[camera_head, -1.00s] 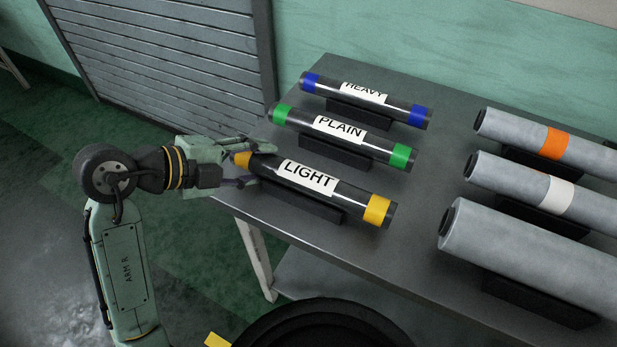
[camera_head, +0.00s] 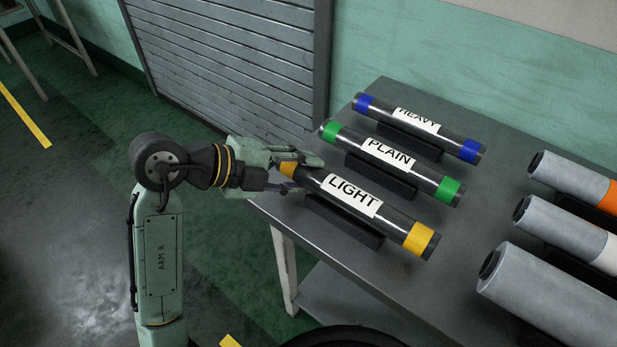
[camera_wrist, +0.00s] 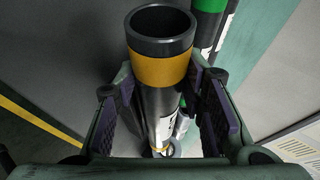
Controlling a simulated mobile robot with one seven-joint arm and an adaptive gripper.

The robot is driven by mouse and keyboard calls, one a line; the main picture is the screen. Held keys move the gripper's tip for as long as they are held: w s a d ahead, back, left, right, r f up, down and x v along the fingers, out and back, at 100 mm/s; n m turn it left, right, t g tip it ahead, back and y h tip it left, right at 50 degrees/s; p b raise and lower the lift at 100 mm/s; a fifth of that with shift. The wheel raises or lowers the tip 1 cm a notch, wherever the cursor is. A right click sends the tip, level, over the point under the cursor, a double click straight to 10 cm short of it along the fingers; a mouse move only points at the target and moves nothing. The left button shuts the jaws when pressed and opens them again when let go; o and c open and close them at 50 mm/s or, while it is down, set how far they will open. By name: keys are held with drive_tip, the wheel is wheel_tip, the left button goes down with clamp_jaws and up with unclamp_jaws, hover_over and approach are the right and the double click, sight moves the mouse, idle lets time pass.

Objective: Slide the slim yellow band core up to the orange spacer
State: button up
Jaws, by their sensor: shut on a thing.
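The slim black core (camera_head: 365,198) with yellow end bands and a LIGHT label lies at the near edge of the table, along its dark cradle (camera_head: 342,221). I cannot tell whether it rests on the cradle or sits just above it. My gripper (camera_head: 303,174) is shut on the core near its left yellow band. The wrist view shows the core's hollow end and yellow band (camera_wrist: 160,68) between my two finger pads (camera_wrist: 162,108). No separate orange spacer is clearly in view; an orange band (camera_head: 608,197) shows on a grey roll at the right edge.
The PLAIN core (camera_head: 390,155) with green bands and the HEAVY core (camera_head: 418,123) with blue bands lie behind on cradles. Grey rolls (camera_head: 550,300) fill the table's right side. A dark round rim (camera_head: 350,337) stands at the bottom. A ribbed shutter (camera_head: 230,60) is behind.

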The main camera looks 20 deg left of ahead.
wheel_tip(320, 180, up, 27)
drive_tip(key=b, duration=0.2)
wheel_tip(320, 180, down, 22)
drive_tip(key=shift+f+p, duration=0.2)
drive_tip(key=shift+p, duration=0.65)
drive_tip(key=shift+f, duration=2.55)
drive_tip(key=shift+f+b, duration=0.2)
drive_tip(key=shift+b, duration=0.1)
drive_tip(key=o, duration=1.2)
